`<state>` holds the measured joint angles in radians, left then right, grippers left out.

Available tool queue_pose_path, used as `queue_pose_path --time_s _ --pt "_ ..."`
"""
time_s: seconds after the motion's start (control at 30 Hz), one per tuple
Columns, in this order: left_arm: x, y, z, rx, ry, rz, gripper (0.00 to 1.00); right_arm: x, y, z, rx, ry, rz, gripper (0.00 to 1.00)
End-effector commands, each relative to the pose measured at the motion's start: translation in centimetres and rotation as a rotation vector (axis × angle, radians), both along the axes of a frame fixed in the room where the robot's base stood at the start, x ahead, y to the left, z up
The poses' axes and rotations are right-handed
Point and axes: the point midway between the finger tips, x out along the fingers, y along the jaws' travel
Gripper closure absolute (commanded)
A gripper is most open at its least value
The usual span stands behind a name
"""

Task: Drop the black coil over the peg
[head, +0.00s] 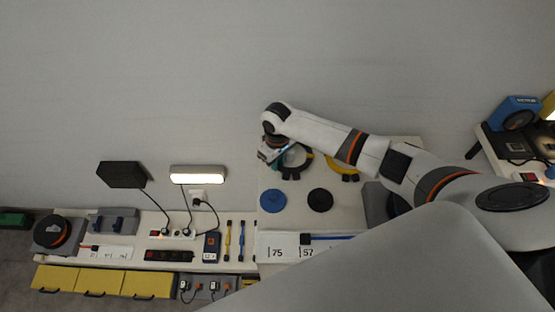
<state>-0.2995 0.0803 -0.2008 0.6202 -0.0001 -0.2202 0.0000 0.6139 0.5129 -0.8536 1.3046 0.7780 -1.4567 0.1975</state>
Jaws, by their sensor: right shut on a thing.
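My right gripper (269,154) is at the far side of the white table, at the end of the arm that comes in from the right. It is shut on the edge of a dark ring, which looks like the black coil (309,154). The coil's middle looks pale, and its left side is partly hidden by the gripper. Whether it touches the table is hard to tell. A round black piece (320,200) and a round blue piece (272,201) lie nearer. I cannot make out a peg clearly. My left gripper is not in view.
A yellow ring (343,174) lies right of the coil, partly under my arm. A numbered white strip (278,253) and a blue rod run along the near side. Left stand a bench with power strips (170,254), a lit lamp (198,174) and yellow drawers (100,281).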

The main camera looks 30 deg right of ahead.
Motion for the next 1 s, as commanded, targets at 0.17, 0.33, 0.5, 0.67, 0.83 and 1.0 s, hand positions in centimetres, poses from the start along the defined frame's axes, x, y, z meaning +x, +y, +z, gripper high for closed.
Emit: queue_pose_path --time_s 0.17,0.33,0.5,0.67,0.83,1.0 --pt "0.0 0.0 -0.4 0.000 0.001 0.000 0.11 0.0 0.0 -0.6 0.000 0.000 0.000 1.00" --pt "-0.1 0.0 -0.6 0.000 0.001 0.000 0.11 0.0 0.0 -1.1 0.000 0.000 0.000 1.00" --pt "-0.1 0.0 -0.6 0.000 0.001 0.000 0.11 0.0 0.0 -1.1 0.000 -0.001 0.000 0.66" --pt "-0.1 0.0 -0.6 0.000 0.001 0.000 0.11 0.0 0.0 -1.2 0.000 -0.001 0.000 0.55" --pt "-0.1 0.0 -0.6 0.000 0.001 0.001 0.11 0.0 0.0 -1.2 0.000 0.000 0.000 0.55" --pt "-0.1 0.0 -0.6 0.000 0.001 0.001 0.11 0.1 0.0 0.1 0.001 -0.003 0.001 0.55"
